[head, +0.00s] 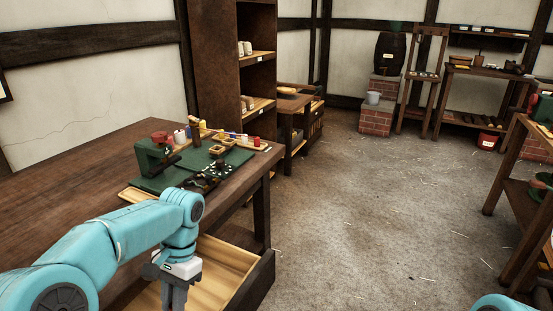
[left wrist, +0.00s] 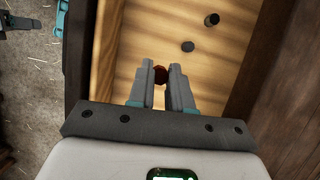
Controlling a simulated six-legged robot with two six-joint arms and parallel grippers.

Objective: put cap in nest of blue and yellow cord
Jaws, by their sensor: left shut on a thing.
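My left gripper (head: 172,298) hangs over the open drawer (head: 226,256) at the table's front. In the left wrist view, my left gripper (left wrist: 160,72) is shut on a small dark red round thing (left wrist: 160,75) between its fingertips, above the pale wood drawer floor. It may be the cap, but most of it is hidden by the fingers. I cannot make out a nest of blue and yellow cord; small trays (head: 217,149) stand on the green mat, with their contents too small to tell.
A dark disc (left wrist: 187,46) and a dark cylinder (left wrist: 212,19) lie in the drawer. The table (head: 75,175) holds a green mat (head: 154,184) with a dark tool (head: 200,184), and coloured spools (head: 203,124) behind. The floor (head: 370,210) to the right is open.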

